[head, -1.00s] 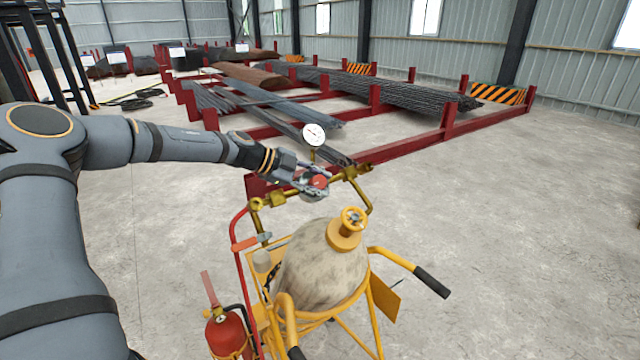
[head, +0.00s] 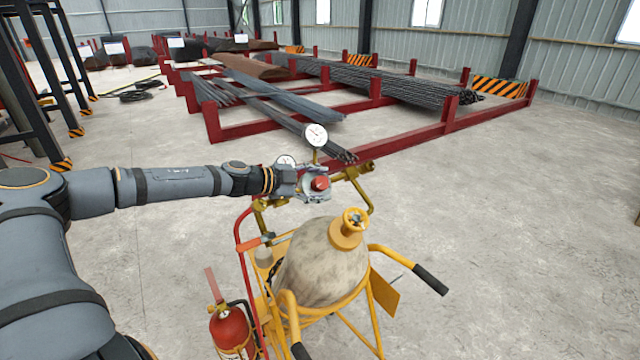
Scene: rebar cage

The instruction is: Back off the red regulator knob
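The red regulator knob (head: 319,184) sits in the middle of the brass regulator, facing me above the cart. A round white gauge (head: 316,135) stands above it, and a second gauge (head: 286,161) shows partly behind my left gripper. My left gripper (head: 311,184) comes in level from the left and is right at the knob, with grey finger parts beside it. Whether the fingers touch or clasp the knob I cannot tell at this size. My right gripper is out of view.
Red rebar racks (head: 400,143) stand behind. The floor at right is clear.

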